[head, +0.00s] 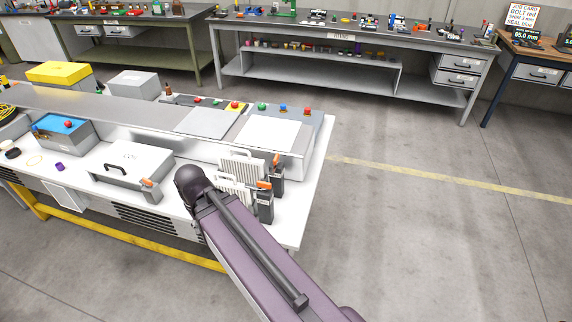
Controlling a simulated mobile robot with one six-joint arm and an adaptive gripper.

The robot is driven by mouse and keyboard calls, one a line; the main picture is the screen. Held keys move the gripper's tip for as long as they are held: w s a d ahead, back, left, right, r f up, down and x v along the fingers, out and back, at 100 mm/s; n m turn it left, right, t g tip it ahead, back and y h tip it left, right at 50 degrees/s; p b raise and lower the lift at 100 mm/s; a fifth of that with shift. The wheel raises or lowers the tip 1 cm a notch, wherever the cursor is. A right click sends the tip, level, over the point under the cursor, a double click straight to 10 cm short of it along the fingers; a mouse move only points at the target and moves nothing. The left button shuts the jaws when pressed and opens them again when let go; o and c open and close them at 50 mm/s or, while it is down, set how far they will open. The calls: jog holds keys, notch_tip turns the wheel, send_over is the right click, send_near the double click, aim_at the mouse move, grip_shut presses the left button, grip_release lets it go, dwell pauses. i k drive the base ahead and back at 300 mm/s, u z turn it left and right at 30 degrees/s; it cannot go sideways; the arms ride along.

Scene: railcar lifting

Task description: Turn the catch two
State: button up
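Several orange-tipped parts that look like catches show in the head view. One orange tip (276,160) is on the rear dark block (278,176), beside a ribbed light-grey unit (242,164). Another orange tip (264,185) is on the front dark block (265,206), beside a second ribbed unit (233,191), partly hidden by my arm. A third orange tip (147,183) is at the front right of a flat grey case (133,160) with a black handle. I cannot tell which is catch two. My arm reaches up from the bottom right; my gripper does not show.
The white bench (288,232) has a yellow rail (120,245) below. Behind the units is a panel with coloured buttons (283,109). A blue-topped box (62,128) stands at left. Other workbenches (345,38) line the back. The floor (430,230) at right is clear.

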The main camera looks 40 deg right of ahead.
aim_at(276, 161)
jog(key=z, duration=0.9)
